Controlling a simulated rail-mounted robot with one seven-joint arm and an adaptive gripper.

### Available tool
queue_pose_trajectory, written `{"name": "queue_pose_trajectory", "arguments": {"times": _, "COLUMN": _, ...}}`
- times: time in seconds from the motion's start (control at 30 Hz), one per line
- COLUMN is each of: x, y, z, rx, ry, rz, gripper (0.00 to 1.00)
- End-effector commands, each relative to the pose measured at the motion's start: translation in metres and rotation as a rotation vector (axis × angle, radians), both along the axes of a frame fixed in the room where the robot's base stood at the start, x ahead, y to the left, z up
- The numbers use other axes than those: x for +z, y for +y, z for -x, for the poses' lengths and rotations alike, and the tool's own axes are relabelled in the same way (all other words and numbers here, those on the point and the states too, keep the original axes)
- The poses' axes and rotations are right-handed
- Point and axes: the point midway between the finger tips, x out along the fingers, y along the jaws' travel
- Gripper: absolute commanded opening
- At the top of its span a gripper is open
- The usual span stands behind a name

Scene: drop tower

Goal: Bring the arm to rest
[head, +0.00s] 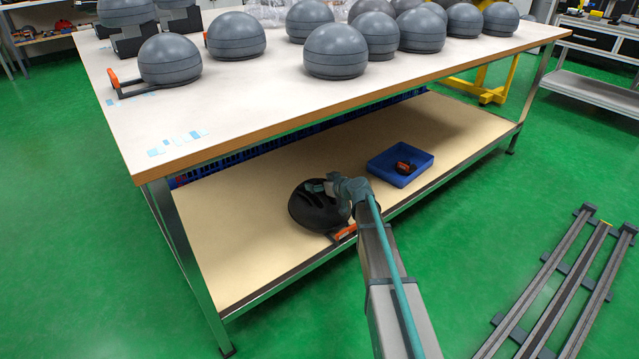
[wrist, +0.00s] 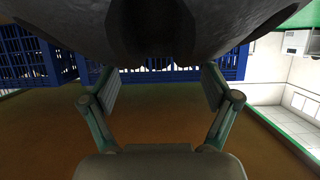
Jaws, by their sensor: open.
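My gripper (head: 322,187) reaches in over the lower shelf (head: 240,255) of the workbench, at a dark rounded, helmet-like object (head: 310,212) lying there. In the wrist view my gripper (wrist: 160,88) has its two fingers spread apart, with nothing between them. A large dark grey rounded body (wrist: 180,30) fills the top of that view, close beyond the fingertips. I cannot tell whether the gripper touches it. My arm partly hides the object's right side in the head view.
An orange-ended piece (head: 345,232) lies at the shelf's front edge beside my arm. A blue tray (head: 384,168) with a small red-and-black item (head: 405,167) stands to the right. Several grey domes crowd the tabletop (head: 250,95) above. Blue crates (wrist: 205,70) line the shelf's back.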

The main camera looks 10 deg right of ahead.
Motion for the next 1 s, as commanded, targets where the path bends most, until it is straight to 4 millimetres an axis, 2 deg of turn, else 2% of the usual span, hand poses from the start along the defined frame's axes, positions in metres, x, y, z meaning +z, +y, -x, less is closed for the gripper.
{"name": "queue_pose_trajectory", "arguments": {"times": 1.0, "x": 0.049, "y": 0.000, "z": 0.000, "rx": 0.000, "ry": 0.000, "rz": 0.000, "gripper": 0.87}}
